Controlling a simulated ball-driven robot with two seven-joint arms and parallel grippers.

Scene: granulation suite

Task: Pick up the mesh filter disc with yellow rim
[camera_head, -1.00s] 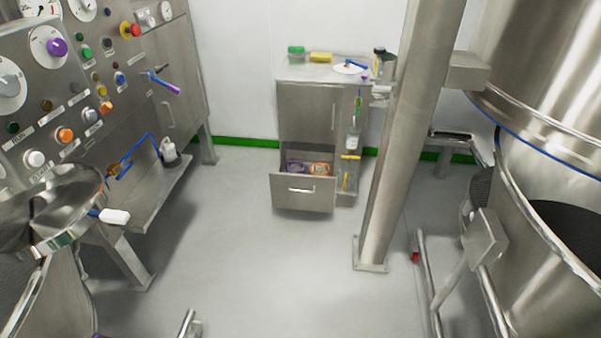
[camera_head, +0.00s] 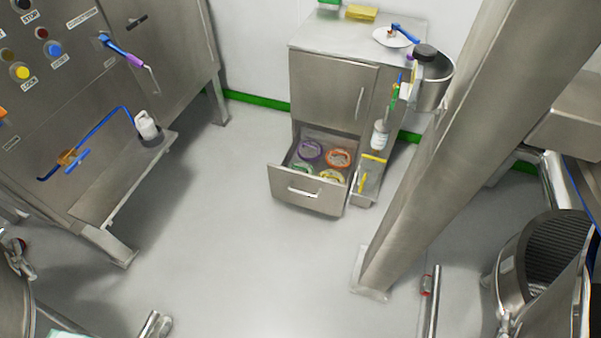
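The mesh filter disc with yellow rim (camera_head: 331,176) lies in the open bottom drawer (camera_head: 305,198) of a steel cabinet. It is at the front right of the drawer, partly hidden by the drawer's front panel. Discs with a purple rim (camera_head: 310,151), an orange rim (camera_head: 338,158) and a green rim (camera_head: 303,168) lie around it. Neither of my grippers shows in the view.
The steel cabinet (camera_head: 332,92) stands against the back wall. A slanting steel column (camera_head: 440,150) rises to its right. A control panel with a low shelf (camera_head: 120,185) is at the left. The grey floor (camera_head: 250,260) before the drawer is clear.

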